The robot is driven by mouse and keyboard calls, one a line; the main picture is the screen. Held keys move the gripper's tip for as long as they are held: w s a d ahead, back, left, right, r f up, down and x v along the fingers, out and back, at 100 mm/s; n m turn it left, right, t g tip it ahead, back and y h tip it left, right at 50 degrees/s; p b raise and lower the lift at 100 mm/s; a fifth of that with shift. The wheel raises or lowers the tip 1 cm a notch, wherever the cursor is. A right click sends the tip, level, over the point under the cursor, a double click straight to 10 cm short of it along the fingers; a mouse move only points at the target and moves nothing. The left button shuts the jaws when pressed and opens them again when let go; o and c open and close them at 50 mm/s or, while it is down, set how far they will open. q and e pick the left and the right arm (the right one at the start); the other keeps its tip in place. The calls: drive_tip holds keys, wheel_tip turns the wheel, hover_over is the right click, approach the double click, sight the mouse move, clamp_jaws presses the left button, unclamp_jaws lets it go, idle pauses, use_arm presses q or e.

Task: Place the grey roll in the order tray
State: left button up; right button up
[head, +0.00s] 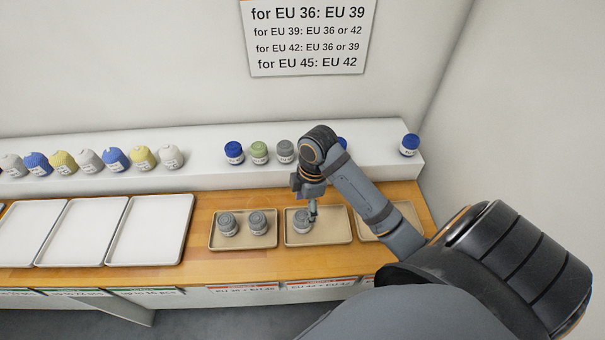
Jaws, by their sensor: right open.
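A grey roll (300,222) stands upright in the middle tan tray (339,236). My right gripper (311,212) is open and points down at this roll's right side; I cannot tell whether it touches it. Two more grey rolls, one on the left (228,223) and one on the right (258,222), stand in the left tan tray (243,243). Another grey roll (284,151) stands on the white shelf, left of my right arm. The pictures do not tell which tray is the order tray. My left gripper is out of view.
A third tan tray (405,213) is partly behind my right arm. White trays (150,230) at left are empty.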

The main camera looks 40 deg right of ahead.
drive_tip(key=r+p, duration=0.2)
drive_tip(key=r, duration=0.1)
drive_tip(key=r+p, duration=0.1)
drive_tip(key=r, duration=0.1)
drive_tip(key=shift+s+d+r+p, duration=0.1)
drive_tip(key=shift+s+d+p, duration=0.05)
drive_tip(key=shift+d+p, duration=0.15)
